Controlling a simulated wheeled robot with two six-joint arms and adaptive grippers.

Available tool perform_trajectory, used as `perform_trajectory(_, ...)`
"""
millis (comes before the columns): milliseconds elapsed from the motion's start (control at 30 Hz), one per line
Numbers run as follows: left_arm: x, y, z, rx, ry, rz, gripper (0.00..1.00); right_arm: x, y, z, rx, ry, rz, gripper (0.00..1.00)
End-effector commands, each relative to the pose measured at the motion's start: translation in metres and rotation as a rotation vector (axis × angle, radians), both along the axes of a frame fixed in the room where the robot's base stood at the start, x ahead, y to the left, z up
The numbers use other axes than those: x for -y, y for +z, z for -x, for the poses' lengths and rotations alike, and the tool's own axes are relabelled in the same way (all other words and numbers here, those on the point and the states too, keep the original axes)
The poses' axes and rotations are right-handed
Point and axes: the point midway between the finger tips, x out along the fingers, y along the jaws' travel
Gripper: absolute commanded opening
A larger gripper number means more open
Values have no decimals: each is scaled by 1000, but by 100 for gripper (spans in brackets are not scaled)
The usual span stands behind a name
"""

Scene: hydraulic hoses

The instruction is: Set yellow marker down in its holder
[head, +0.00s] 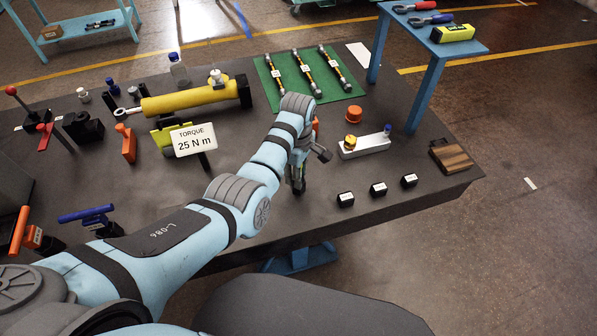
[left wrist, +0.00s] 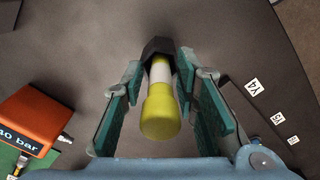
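The yellow marker (left wrist: 160,112), with a white band, stands between the fingers of my left gripper (left wrist: 160,85) in the left wrist view. Its far end meets a black angular piece (left wrist: 157,47) that looks like a holder; I cannot tell how deep it sits. The teal finger pads flank the marker with narrow gaps at the sides, so the gripper looks open around it. In the head view my left gripper (head: 303,180) points down near the table's front edge and hides the marker. My right gripper is not in view.
Small labelled black blocks (head: 345,199) stand right of the gripper. An orange box marked bar (left wrist: 40,122) is close by in the left wrist view. A silver block (head: 364,146), a torque sign (head: 194,140) and a green mat (head: 270,85) are farther back.

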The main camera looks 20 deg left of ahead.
Motion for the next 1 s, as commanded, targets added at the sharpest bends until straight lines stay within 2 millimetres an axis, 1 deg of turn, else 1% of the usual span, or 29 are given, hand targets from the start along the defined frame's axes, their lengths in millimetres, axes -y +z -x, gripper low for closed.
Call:
perform_trajectory(267, 0, 1, 0, 0, 0, 0, 38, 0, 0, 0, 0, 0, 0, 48)
perform_trajectory(333, 0, 3, 0, 0, 0, 0, 38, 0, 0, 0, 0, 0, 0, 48)
perform_trajectory(433, 0, 18, -1, 4, 0, 0, 38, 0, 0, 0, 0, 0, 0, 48)
perform_trajectory(600, 0, 56, -1, 4, 0, 0, 38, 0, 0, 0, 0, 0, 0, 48)
perform_trajectory(700, 0, 70, -1, 3, 0, 0, 38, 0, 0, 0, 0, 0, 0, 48)
perform_trajectory(800, 0, 76, 0, 0, 0, 0, 38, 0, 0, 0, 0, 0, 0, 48)
perform_trajectory(1000, 0, 76, 0, 0, 0, 0, 38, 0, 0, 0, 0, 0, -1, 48)
